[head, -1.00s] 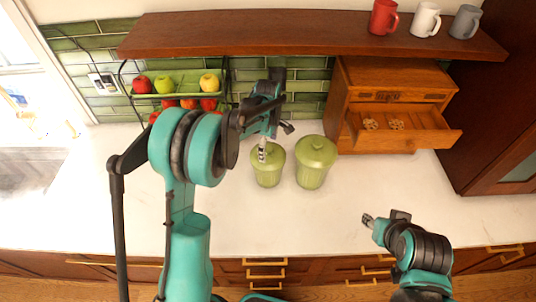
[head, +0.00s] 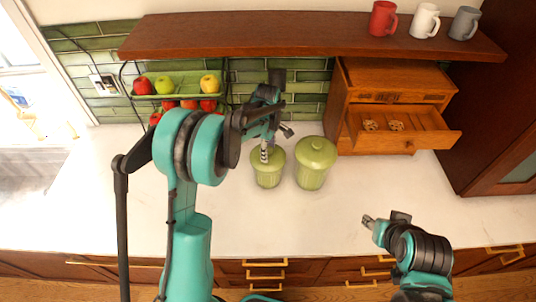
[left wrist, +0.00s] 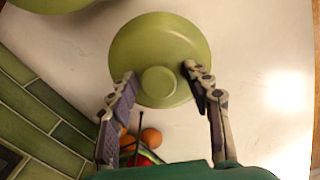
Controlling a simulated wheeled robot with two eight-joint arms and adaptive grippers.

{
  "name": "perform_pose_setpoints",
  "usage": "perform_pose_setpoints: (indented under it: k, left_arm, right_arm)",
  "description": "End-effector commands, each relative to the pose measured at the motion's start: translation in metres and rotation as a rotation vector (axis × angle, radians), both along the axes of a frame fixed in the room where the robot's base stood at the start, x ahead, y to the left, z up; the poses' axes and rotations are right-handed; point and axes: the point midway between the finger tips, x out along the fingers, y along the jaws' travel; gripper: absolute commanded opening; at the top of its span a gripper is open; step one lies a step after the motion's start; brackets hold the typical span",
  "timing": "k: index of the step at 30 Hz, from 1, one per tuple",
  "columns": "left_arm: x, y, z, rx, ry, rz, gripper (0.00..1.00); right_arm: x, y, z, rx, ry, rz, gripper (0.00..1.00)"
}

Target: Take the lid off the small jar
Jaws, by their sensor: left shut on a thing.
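The small green jar (head: 268,180) stands on the white counter, left of a larger green jar (head: 312,175). Its round lid (head: 276,154) sits on top, and no gap under it shows. My left gripper (head: 265,154) reaches down onto the lid from above. In the left wrist view, the lid (left wrist: 160,35) has a round knob (left wrist: 158,82), and my left gripper (left wrist: 160,74) is shut on it with one finger on each side. The jar's body is hidden there beneath the lid. My right gripper (head: 368,220) hangs near the counter's front edge, away from the jars; its opening is too small to judge.
A wooden cabinet (head: 345,75) with an open drawer (head: 440,138) of cookies stands right of the jars. A wooden shelf (head: 250,35) with several mugs hangs above. The counter's front (head: 280,222) is clear.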

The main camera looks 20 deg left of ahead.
Motion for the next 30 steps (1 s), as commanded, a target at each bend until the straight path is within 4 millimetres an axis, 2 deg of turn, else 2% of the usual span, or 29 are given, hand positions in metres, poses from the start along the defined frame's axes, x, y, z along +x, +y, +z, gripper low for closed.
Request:
perform_pose_setpoints:
  k: [4,6,7,13,21,27,30]
  left_arm:
    - [-0.002,-0.001,0.0,-0.002,0.005,-0.001,0.13]
    - [-0.002,-0.001,0.004,-0.002,0.005,-0.001,0.0]
    - [-0.002,-0.001,0.007,-0.002,0.005,-0.001,0.0]
    - [-0.002,-0.001,0.041,-0.001,0.004,-0.001,0.0]
    - [-0.003,-0.065,0.077,-0.001,0.003,-0.006,0.0]
    - [-0.005,-0.098,0.098,-0.001,0.002,-0.003,0.0]
    - [-0.005,-0.108,0.104,-0.001,0.002,-0.002,0.0]
  right_arm:
    - [0.0,0.0,-0.001,0.0,0.0,0.0,0.4]
    - [0.0,0.0,-0.001,0.0,0.0,0.0,0.4]
    - [0.0,0.0,-0.001,0.0,0.0,0.0,0.4]
    - [0.0,0.0,0.001,0.0,0.0,0.0,0.4]
    - [0.0,0.0,0.001,0.0,0.0,0.0,0.4]
    - [0.0,0.0,0.001,0.0,0.0,0.0,0.4]
    - [0.0,0.0,0.001,0.0,0.0,0.0,0.4]
